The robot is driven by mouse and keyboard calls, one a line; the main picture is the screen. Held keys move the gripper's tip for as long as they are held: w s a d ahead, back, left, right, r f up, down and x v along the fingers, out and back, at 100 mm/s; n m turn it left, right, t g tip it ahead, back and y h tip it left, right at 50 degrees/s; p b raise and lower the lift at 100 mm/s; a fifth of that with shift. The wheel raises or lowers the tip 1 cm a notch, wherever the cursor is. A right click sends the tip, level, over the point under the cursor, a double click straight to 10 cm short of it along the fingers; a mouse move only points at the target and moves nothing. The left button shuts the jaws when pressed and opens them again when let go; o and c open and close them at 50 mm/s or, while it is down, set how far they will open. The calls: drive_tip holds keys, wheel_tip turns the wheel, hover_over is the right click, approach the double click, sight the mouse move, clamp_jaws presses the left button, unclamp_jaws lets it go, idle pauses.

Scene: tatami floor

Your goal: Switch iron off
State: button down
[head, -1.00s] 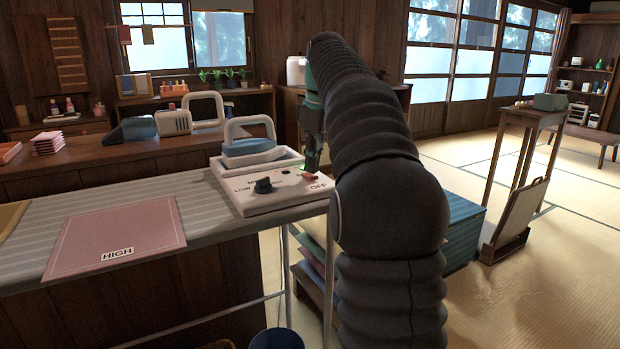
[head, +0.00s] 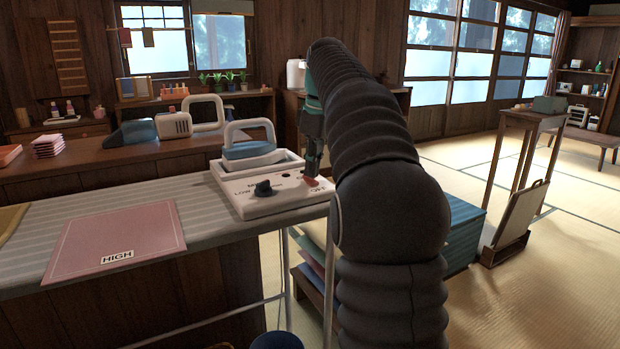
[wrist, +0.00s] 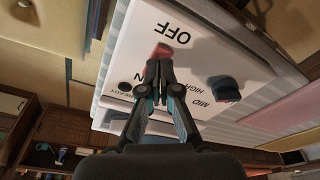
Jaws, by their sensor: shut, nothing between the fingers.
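The iron (head: 252,150), with a blue body and pale handle, rests in a white station (head: 285,203) on the ironing board's end. The station's panel has a dark dial (head: 263,188), also in the wrist view (wrist: 223,88), with LOW, MID and HIGH marks. A red switch (head: 312,182) sits beside the OFF label; the wrist view shows it (wrist: 162,49) just past my fingertips. My gripper (head: 311,173) is shut and empty, pointing down at the panel. Its tips (wrist: 158,66) are at the switch, and contact is hard to judge. The ON label is partly hidden by the fingers.
The striped ironing board (head: 200,215) carries a pink cloth (head: 115,238) marked HIGH. Behind it, a wooden counter (head: 95,165) holds another iron-like item (head: 173,125). Open tatami floor lies further right.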

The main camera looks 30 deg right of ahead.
sight(313, 180)
drive_tip(key=shift+r+p, duration=2.25)
drive_tip(key=shift+p, duration=0.05)
drive_tip(key=shift+r, duration=0.95)
